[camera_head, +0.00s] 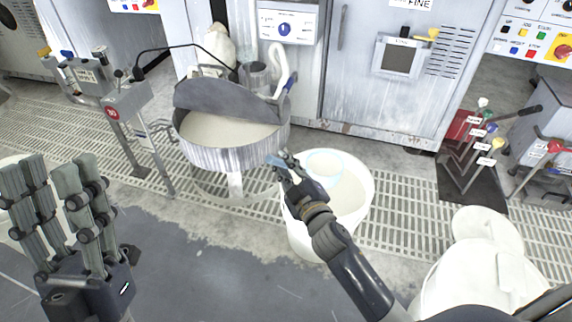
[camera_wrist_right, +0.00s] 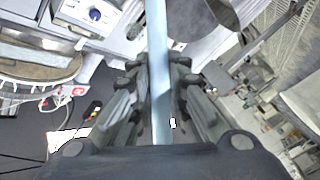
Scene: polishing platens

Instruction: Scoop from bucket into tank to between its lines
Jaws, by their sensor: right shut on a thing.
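My right gripper (camera_head: 283,165) is shut on the pale blue handle of a scoop. The handle (camera_wrist_right: 158,70) runs between the fingers in the right wrist view. A round, pale blue rim of the scoop (camera_head: 325,152) shows over the white bucket (camera_head: 303,236), which holds a pale liquid (camera_head: 350,190). I cannot tell whether the scoop touches the liquid. The round grey tank (camera_head: 235,158) stands left of the bucket with pale liquid inside and a part-raised dark lid (camera_head: 225,98). Its lines cannot be made out. My left gripper (camera_head: 52,172) is open and empty at the left.
A control post (camera_head: 125,105) stands left of the tank. Grey machine cabinets (camera_head: 350,80) line the back. Coloured levers (camera_head: 483,140) stand at the right. A white container (camera_head: 475,265) is at the lower right. Wet floor (camera_head: 200,260) is open in front.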

